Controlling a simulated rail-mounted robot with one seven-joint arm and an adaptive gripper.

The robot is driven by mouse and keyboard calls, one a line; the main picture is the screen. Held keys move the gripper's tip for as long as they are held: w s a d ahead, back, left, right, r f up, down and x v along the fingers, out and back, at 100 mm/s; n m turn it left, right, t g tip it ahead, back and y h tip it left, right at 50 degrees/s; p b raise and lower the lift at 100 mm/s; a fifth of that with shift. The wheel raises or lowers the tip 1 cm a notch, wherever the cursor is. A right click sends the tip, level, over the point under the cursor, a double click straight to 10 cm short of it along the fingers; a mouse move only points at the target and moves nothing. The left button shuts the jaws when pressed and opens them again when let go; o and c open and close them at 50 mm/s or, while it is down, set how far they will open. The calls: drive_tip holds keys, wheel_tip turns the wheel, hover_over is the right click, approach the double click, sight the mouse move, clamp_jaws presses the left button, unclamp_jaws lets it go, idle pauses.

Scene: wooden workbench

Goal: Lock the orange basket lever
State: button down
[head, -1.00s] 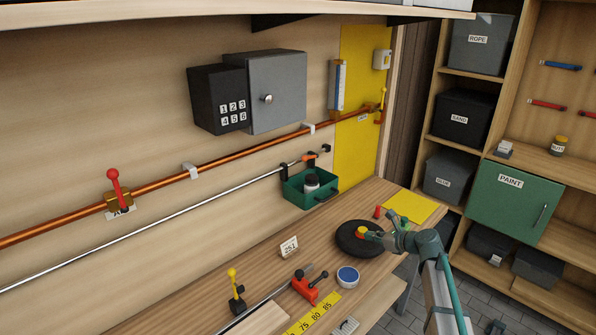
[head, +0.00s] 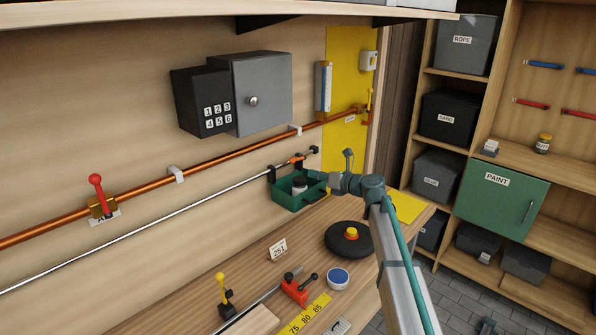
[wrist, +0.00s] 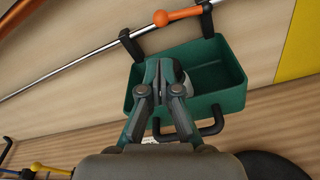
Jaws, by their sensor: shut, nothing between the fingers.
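The orange basket lever (head: 298,159) is at the steel rail above the green basket (head: 281,194). In the wrist view the lever (wrist: 180,15) has a round knob at its left end and lies roughly along the rail, at the top of the picture. The basket (wrist: 222,104) hangs from the rail by black hooks. My gripper (head: 313,176) is beside and over the basket, below the lever and apart from it. In the wrist view my gripper (wrist: 163,66) is shut and empty, and it partly hides a jar (wrist: 184,82) in the basket.
A copper pipe (head: 239,153) runs along the wall above the rail (head: 140,224). A black disc with a red and yellow knob (head: 351,233) sits on the bench below my arm. A red clamp (head: 294,288) and a blue-lidded tin (head: 338,278) stand nearer.

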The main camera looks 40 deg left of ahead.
sight(298, 159)
drive_tip(key=a+f+p, duration=0.1)
drive_tip(key=a+p, duration=0.2)
drive_tip(key=a, duration=0.7)
drive_tip(key=shift+f, duration=0.2)
drive_tip(key=shift+r, duration=0.1)
